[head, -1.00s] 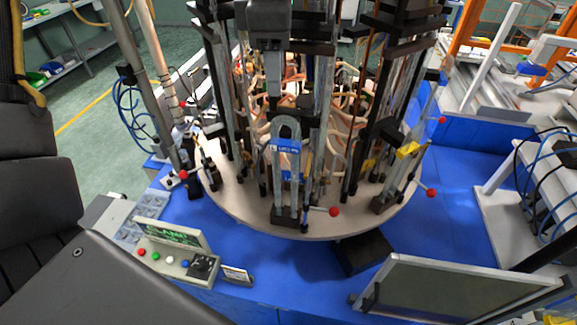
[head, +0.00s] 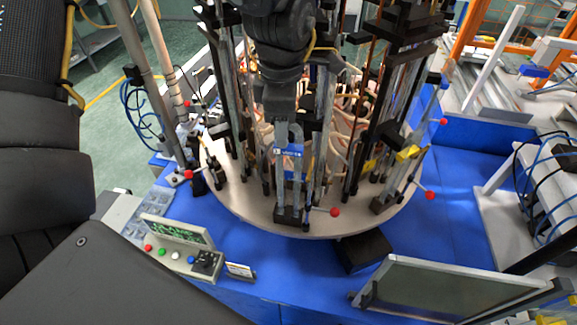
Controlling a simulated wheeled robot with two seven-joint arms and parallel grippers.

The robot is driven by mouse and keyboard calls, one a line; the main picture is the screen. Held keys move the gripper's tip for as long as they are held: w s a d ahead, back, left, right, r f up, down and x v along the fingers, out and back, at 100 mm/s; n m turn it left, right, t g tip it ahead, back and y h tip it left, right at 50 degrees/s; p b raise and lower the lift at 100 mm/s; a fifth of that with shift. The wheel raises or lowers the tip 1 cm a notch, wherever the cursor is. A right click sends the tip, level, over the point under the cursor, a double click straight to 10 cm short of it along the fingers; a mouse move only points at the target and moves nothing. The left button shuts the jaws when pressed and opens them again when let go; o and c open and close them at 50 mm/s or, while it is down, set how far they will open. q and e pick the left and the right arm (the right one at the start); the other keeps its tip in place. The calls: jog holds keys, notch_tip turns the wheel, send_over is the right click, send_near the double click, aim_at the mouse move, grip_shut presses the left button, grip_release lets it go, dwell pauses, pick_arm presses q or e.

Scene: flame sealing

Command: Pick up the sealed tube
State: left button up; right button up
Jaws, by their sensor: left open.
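A clear U-shaped glass tube with a blue label (head: 289,150) stands upright in a dark holder at the front edge of the round carousel plate (head: 250,205). My left gripper (head: 282,116) comes down from the top centre and is open at the upper end of this tube. It hides the tube's curved top; I cannot tell whether the fingers touch the glass. My right gripper is not in view.
Dark uprights, other glass tubes and clamps with red knobs (head: 334,212) crowd the carousel around the tube. A control box with buttons (head: 175,255) and a framed screen (head: 450,290) stand in front. The blue table (head: 275,265) between them is mostly clear.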

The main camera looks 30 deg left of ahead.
pick_arm(q)
jog(key=shift+f, duration=0.4)
jog(key=shift+c, duration=0.2)
jog(key=shift+c, duration=1.2)
grip_shut()
jog(key=shift+r, duration=0.1)
